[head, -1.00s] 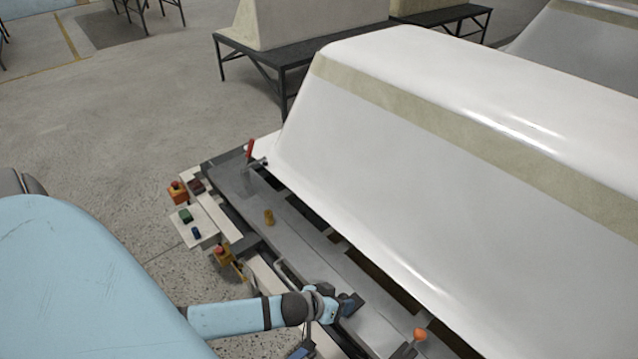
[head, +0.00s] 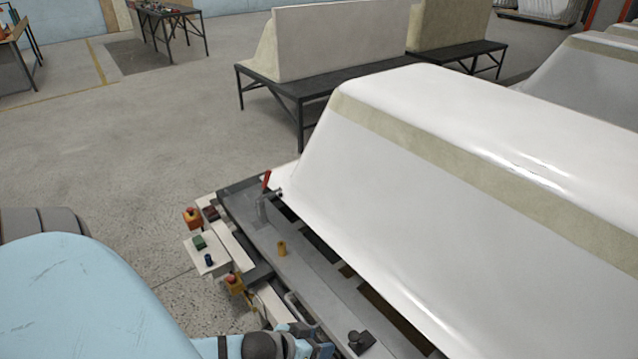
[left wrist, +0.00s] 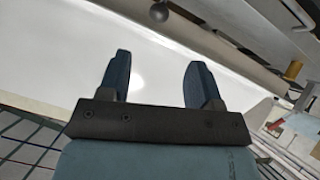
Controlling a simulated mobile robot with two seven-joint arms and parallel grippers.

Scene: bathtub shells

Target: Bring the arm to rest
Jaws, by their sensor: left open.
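My left arm comes in at the bottom of the head view. Its gripper (head: 312,347) is low at the frame's edge, over the front side of the grey fixture frame (head: 310,285), and is partly cut off. In the left wrist view the two blue-grey fingers of my left gripper (left wrist: 158,82) stand apart with nothing held between them. Behind them is a smooth white surface. My right gripper is not in view.
A large white tub shell (head: 480,190) lies on the fixture to the right. Open floor (head: 130,150) lies beyond to the left.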

